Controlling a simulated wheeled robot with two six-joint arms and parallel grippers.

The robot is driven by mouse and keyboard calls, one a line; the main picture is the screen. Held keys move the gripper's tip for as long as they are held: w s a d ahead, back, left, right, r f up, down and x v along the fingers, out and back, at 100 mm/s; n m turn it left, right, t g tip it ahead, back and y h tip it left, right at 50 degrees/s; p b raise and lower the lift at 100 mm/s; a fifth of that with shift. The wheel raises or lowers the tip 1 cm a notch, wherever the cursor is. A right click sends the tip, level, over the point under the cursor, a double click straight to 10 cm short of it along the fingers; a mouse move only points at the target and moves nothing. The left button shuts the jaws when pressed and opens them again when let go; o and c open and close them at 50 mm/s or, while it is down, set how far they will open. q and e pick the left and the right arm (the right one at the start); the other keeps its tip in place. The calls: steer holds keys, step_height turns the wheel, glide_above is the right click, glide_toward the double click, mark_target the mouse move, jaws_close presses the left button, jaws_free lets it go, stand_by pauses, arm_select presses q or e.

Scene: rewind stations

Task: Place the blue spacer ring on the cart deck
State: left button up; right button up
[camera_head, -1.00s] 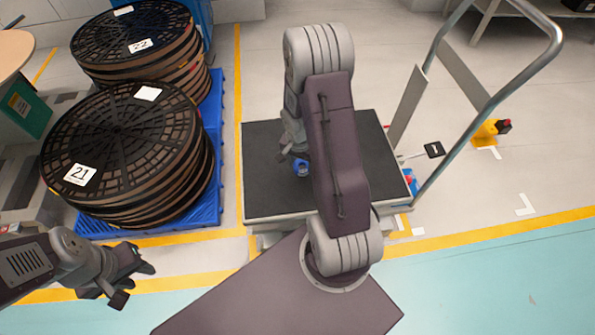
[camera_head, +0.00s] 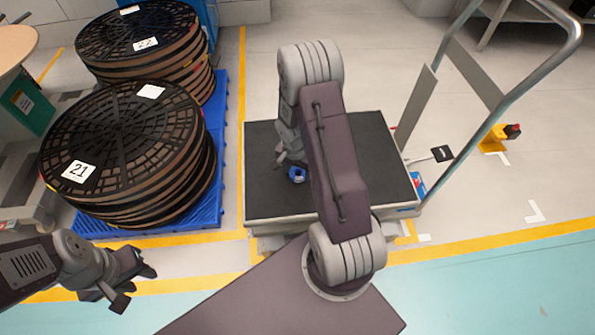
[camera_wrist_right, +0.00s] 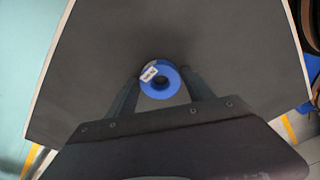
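The blue spacer ring (camera_wrist_right: 160,81) shows between the two fingertips of my right gripper (camera_wrist_right: 160,84), which appear to touch its sides. A small white label is on the ring. In the head view the ring (camera_head: 298,175) shows below my right gripper (camera_head: 288,162), partly hidden by my right arm. It is over the dark cart deck (camera_head: 268,200); whether it touches the deck is hard to tell. The deck also fills much of the wrist view (camera_wrist_right: 80,60). My left gripper (camera_head: 136,285) is open and empty at the lower left, away from the cart.
The cart's metal push handle (camera_head: 490,105) rises at the deck's right. Stacked black reels (camera_head: 125,140) stand on a blue pallet (camera_head: 208,215) left of the cart. A yellow item (camera_head: 493,138) is on the floor at right. Much of the deck around the ring is bare.

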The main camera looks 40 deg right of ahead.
steer(key=shift+o, duration=0.5)
steer(key=shift+r, duration=0.1)
step_height(320, 180, up, 12)
steer(key=a+p, duration=0.1)
steer(key=p, duration=0.6)
steer(key=s+a+r+n, duration=0.3)
steer(key=s+a+n, duration=0.2)
steer(key=a+n, duration=0.1)
steer(key=s+a+r+n+y, duration=0.1)
steer(key=s+a+r+n, duration=0.3)
steer(key=a+n, duration=0.2)
steer(key=shift+s+a+r+t+b, duration=0.25)
steer(key=shift+s+a+t+b, duration=0.1)
steer(key=shift+a, duration=0.3)
